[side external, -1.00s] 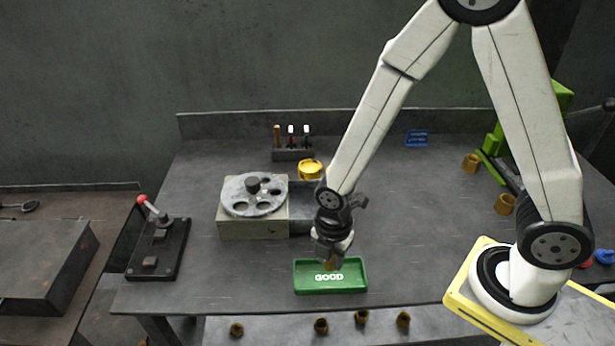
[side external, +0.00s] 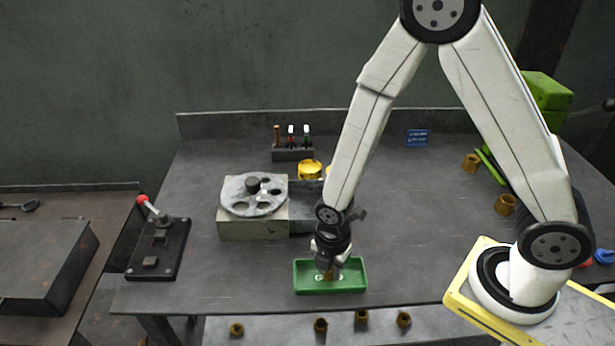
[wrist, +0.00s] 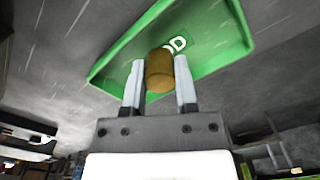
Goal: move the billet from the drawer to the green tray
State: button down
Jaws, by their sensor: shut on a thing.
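The brown cylindrical billet (wrist: 159,70) is held between the two fingers of my gripper (wrist: 159,80) in the wrist view. In the side view my gripper (side external: 327,271) points down over the green tray (side external: 347,284), with the billet partly hidden at its tip. The tray has raised edges and white lettering, now partly covered by my gripper. It also shows behind the billet in the wrist view (wrist: 215,52). Whether the billet touches the tray floor I cannot tell. The drawer (side external: 303,221) beside the grey box is partly hidden by my arm.
A grey box with a round holed plate (side external: 240,195) stands left of my arm. A red-knobbed lever on a black base (side external: 158,248) is further left. A small rack (side external: 292,155) and yellow cup (side external: 310,169) are behind. Several brown pieces lie below the front edge.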

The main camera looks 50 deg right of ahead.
jog(key=shift+f, duration=0.15)
jog(key=shift+c, duration=1.9)
grip_release()
notch_tip(320, 180, up, 12)
jog(key=shift+r, duration=0.2)
jog(key=d+m+t, duration=0.1)
jog(key=d+m, duration=0.3)
jog(key=m, duration=0.6)
jog(key=s+d+r+m+t, duration=0.1)
jog(key=d+m, duration=0.4)
jog(key=m, duration=0.5)
jog(key=shift+r+t, duration=0.2)
jog(key=shift+t, duration=0.1)
